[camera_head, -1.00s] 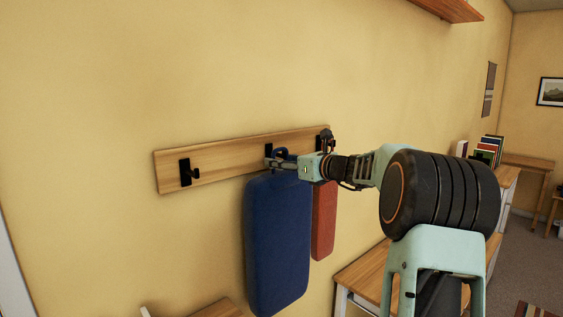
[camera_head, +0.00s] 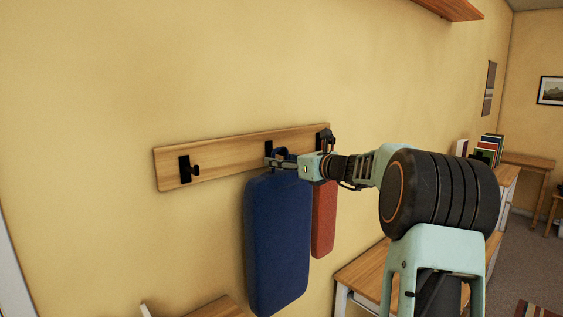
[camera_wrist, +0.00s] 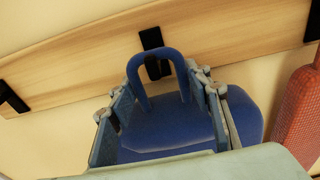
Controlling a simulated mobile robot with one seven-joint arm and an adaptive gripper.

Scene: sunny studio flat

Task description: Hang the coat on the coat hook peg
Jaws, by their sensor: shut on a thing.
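The coat is a dark blue padded slab (camera_head: 278,245) hanging upright in front of the wall, with a blue loop at its top (camera_wrist: 155,58). My gripper (camera_head: 282,164) reaches in from the right at the coat's top and is shut on it; in the wrist view its fingers (camera_wrist: 160,108) stand on both sides below the loop. The wooden hook board (camera_head: 225,160) carries black pegs. The middle peg (camera_wrist: 152,62) shows through the loop in the wrist view; whether the loop rests on it I cannot tell. The left peg (camera_head: 189,170) is bare.
A red hanging thing (camera_head: 323,220) is close to the right of the coat, below the right peg (camera_head: 325,140). A wooden bench or table top (camera_head: 375,270) stands below at the right. Wall to the left of the board is clear.

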